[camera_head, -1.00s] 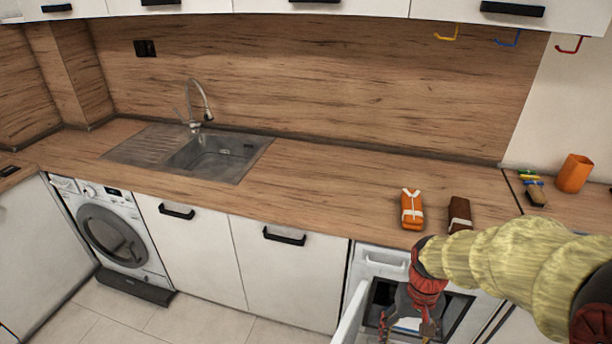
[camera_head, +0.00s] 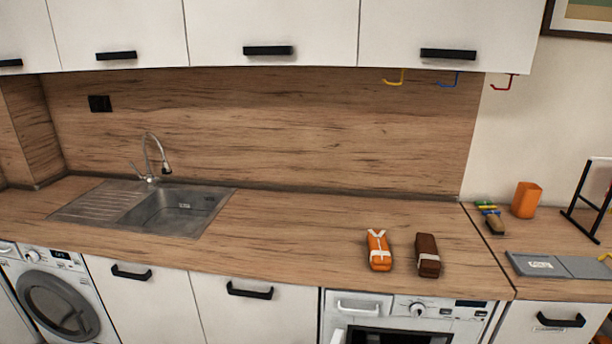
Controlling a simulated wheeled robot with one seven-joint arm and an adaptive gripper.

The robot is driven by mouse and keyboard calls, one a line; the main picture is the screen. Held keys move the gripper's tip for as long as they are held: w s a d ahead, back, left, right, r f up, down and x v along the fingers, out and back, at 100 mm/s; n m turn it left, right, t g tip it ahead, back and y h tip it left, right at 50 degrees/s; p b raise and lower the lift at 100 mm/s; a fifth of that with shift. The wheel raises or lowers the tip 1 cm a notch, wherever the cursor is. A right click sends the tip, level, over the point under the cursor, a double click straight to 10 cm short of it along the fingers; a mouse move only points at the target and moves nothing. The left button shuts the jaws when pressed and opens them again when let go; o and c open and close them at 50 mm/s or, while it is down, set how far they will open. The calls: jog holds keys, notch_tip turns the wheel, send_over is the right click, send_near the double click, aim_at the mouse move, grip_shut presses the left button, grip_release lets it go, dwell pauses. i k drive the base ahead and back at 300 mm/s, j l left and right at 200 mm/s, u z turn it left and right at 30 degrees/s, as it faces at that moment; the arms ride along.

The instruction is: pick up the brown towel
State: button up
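My gripper and arm are not in the current view.
A sink (camera_head: 172,209) with a tall faucet (camera_head: 155,160) is at the left. The oven (camera_head: 400,315) is below the towel. An orange cup (camera_head: 526,199), a small brush-like item (camera_head: 494,222) and a grey flat board (camera_head: 560,264) are on the right counter.

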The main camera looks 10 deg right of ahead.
aim_at(430, 266)
jog(key=i+l+z, duration=0.15)
jog(key=z, duration=0.2)
jog(key=i+l+z, duration=0.15)
jog(key=l+z, duration=0.2)
jog(key=i+l+z, duration=0.15)
jog(key=z, duration=0.2)
